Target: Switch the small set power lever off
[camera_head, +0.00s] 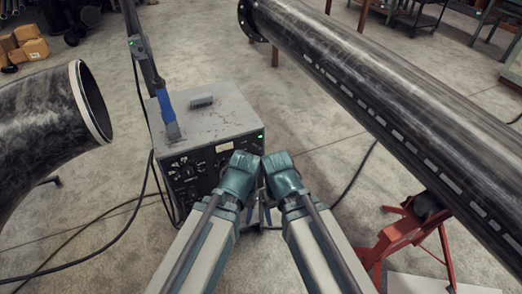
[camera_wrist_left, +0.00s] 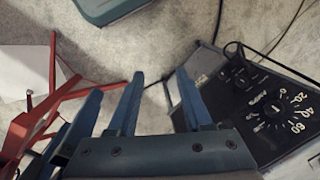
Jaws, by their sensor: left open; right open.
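The small set is a grey box (camera_head: 212,122) on the floor in the head view, with a dark front panel (camera_head: 186,172). In the left wrist view its panel (camera_wrist_left: 240,95) is at the right, with a numbered dial (camera_wrist_left: 282,112) and small controls; I cannot tell which is the power lever. My left gripper (camera_head: 240,172) is in front of the panel and hides its right part. In the left wrist view its blue fingers (camera_wrist_left: 159,75) are apart and empty, left of the panel. My right gripper (camera_head: 280,174) is close beside it; its fingers are mostly hidden.
A long dark pipe (camera_head: 370,90) crosses the right side above a red stand (camera_head: 412,232). A curved flanged pipe (camera_head: 45,125) is at the left. A blue-handled item (camera_head: 165,105) stands on the set. Cables (camera_head: 105,245) lie on the floor.

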